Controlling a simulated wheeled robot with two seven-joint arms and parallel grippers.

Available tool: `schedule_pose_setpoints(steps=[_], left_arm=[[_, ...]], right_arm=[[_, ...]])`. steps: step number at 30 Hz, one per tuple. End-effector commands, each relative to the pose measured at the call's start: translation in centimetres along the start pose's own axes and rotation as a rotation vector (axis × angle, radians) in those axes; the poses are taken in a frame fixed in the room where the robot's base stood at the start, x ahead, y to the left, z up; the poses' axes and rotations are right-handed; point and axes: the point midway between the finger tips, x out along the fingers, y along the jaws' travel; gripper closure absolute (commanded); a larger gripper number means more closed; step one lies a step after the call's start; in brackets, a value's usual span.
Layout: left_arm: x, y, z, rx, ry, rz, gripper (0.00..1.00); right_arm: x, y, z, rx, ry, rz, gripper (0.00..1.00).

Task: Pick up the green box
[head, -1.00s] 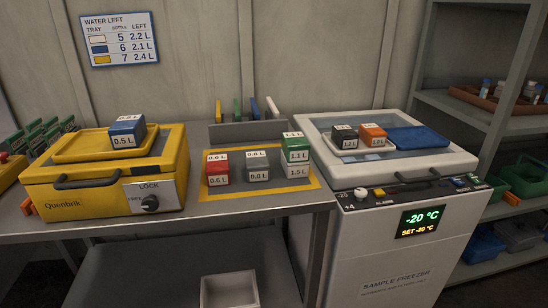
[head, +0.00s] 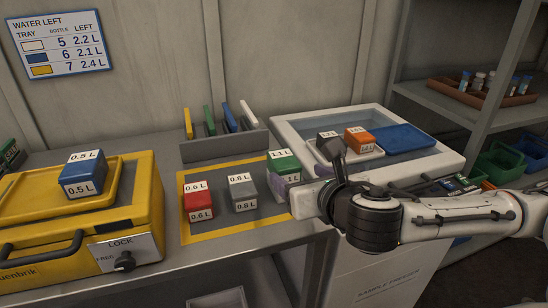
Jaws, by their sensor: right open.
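The green box (head: 283,161), with a white 1.1 L label on top, stands at the right of the yellow-bordered mat (head: 212,237). In the earlier view it is stacked on a grey 1.5 L box; now its lower front is partly covered and a purplish patch shows there, whose nature I cannot tell. My right gripper (head: 322,172) is open, just right of the green box and very close in the picture. Whether it touches the box is unclear. My left gripper is out of view.
A red box (head: 198,203) and a grey box (head: 242,192) stand left of the green one. The yellow case (head: 130,215) bears a blue box (head: 82,176). The white freezer (head: 285,122) holds black and orange boxes.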

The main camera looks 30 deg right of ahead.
Motion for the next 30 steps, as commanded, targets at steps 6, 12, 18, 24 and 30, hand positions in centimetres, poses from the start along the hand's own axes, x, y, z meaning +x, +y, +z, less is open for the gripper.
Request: schedule_pose_setpoints(steps=[6, 12, 18, 24, 30], left_arm=[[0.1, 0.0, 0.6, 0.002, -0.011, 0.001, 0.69], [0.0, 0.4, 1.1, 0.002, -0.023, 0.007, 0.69], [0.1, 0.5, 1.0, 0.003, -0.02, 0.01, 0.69], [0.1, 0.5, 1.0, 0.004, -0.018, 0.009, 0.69], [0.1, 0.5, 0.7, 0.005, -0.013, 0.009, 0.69]], right_arm=[[3.4, 0.0, -0.1, 0.003, 0.0, -0.001, 0.31], [4.9, 0.0, 0.0, 0.003, 0.0, 0.001, 0.31], [7.9, -0.1, 0.1, 0.005, 0.0, 0.001, 0.31], [9.6, -0.1, 0.1, 0.003, 0.001, 0.001, 0.31], [9.7, -0.1, 0.1, 0.003, 0.0, 0.002, 0.31]])
